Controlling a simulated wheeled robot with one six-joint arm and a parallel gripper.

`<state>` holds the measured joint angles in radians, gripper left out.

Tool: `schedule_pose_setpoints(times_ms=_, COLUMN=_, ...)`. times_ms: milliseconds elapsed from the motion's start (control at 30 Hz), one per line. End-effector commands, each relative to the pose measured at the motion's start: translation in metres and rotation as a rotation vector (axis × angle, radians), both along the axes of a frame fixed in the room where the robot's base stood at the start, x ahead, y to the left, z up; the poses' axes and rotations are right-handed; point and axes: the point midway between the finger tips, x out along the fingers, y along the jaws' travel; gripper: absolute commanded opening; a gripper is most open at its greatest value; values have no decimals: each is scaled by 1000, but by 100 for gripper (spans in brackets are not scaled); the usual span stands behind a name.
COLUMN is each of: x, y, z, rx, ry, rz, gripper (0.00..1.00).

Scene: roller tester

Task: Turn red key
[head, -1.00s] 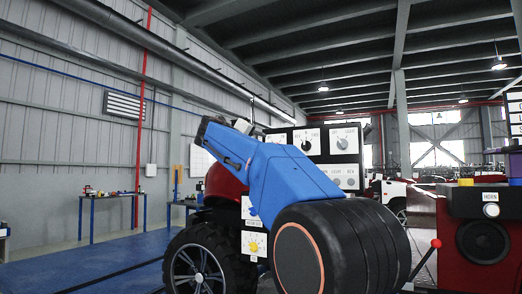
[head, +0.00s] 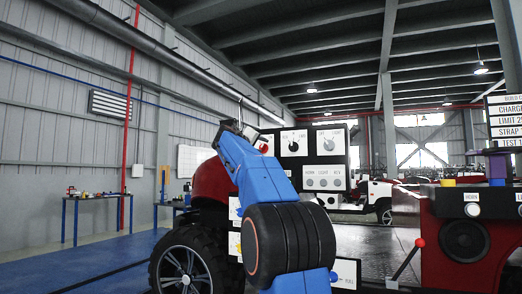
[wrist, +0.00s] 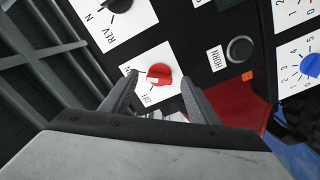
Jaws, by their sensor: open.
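The red key (wrist: 160,75) is a round red knob on a white plate (wrist: 143,62) with OFF and ON marks in the wrist view. It shows small and partly hidden at the panel's left end in the head view (head: 264,146). My gripper (wrist: 159,84) is open and empty, its two dark fingers pointing at the panel on either side of the key. Whether they touch it I cannot tell. In the head view my gripper (head: 240,127) is up at the left end of the panel, largely hidden by my blue arm.
A black knob (wrist: 120,4) on a REV/N plate and a dark HORN button (wrist: 239,49) sit near the key. A blue dial (wrist: 311,65) is farther right. In the head view, a red-knobbed lever (head: 420,243) and a speaker box (head: 466,241) stand right.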

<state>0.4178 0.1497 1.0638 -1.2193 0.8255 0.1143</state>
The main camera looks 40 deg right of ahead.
Motion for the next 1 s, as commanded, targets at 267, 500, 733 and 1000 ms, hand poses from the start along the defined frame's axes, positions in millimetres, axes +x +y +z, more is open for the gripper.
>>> schedule_pose_setpoints(times_ms=267, x=9, y=-22, z=0, rx=0, ry=0, rz=0, gripper=55)
schedule_pose_setpoints(times_ms=500, x=10, y=-23, z=0, rx=1, ry=-1, rz=1, gripper=55)
schedule_pose_setpoints(times_ms=733, x=10, y=-23, z=0, rx=1, ry=-1, rz=1, gripper=19)
schedule_pose_setpoints(times_ms=1000, x=10, y=-23, z=0, rx=-4, ry=9, rz=1, gripper=14)
